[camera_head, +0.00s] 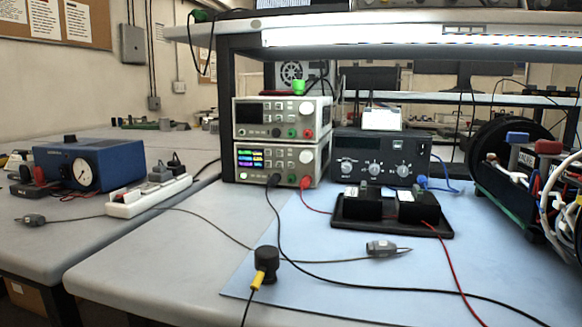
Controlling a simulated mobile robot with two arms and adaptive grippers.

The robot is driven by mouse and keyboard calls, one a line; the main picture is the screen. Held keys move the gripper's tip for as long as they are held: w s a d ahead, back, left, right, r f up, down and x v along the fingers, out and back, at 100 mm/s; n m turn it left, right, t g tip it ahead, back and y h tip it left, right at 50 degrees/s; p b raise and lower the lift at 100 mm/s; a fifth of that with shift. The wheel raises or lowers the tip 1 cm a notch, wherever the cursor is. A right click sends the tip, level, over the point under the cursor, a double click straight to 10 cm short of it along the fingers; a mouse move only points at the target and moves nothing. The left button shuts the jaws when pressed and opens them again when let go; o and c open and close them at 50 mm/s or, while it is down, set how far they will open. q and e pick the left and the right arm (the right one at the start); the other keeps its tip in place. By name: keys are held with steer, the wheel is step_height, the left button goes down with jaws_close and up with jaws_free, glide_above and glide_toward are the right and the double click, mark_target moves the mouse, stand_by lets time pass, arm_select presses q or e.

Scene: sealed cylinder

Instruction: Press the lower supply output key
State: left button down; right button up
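Two bench power supplies are stacked on the bench under the shelf. The lower supply (277,163) has a lit screen (252,158) with coloured lines, a knob at its upper right, and a black and a red plug in its front sockets. I cannot read the key labels, so I cannot tell which one is the output key. The upper supply (282,118) has a dark display. Neither gripper is in view.
Black and red leads run from the lower supply across the blue mat (320,290). A black tray with modules (390,215) and a dark decade box (382,157) stand right of the supplies. A black cylinder (266,262) stands in front. The shelf (400,48) overhangs.

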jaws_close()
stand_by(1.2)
